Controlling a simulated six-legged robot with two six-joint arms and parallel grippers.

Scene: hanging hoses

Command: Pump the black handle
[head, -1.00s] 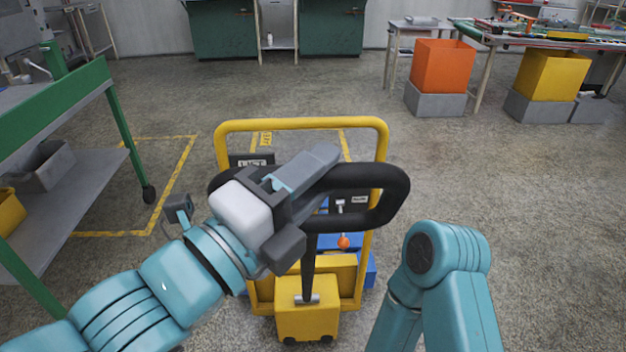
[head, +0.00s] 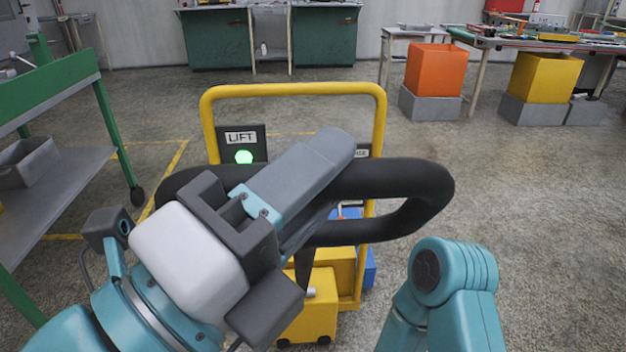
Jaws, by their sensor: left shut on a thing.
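The black handle (head: 413,194) is a thick loop at the top of a dark shaft on a yellow lift cart (head: 376,120). My left gripper (head: 318,178) is shut on the upper bar of the handle, covering its middle. A sign marked LIFT (head: 240,138) stands on the cart's frame behind the handle, with a green light (head: 243,157) lit under it. A second sign is mostly hidden behind my gripper. Of my right arm only a teal link shows at the lower right; its gripper is out of view.
A green-framed trolley (head: 110,130) with grey shelves stands at the left. An orange bin (head: 433,70) and a yellow bin (head: 543,77) stand on grey blocks at the back right. The floor right of the cart is clear.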

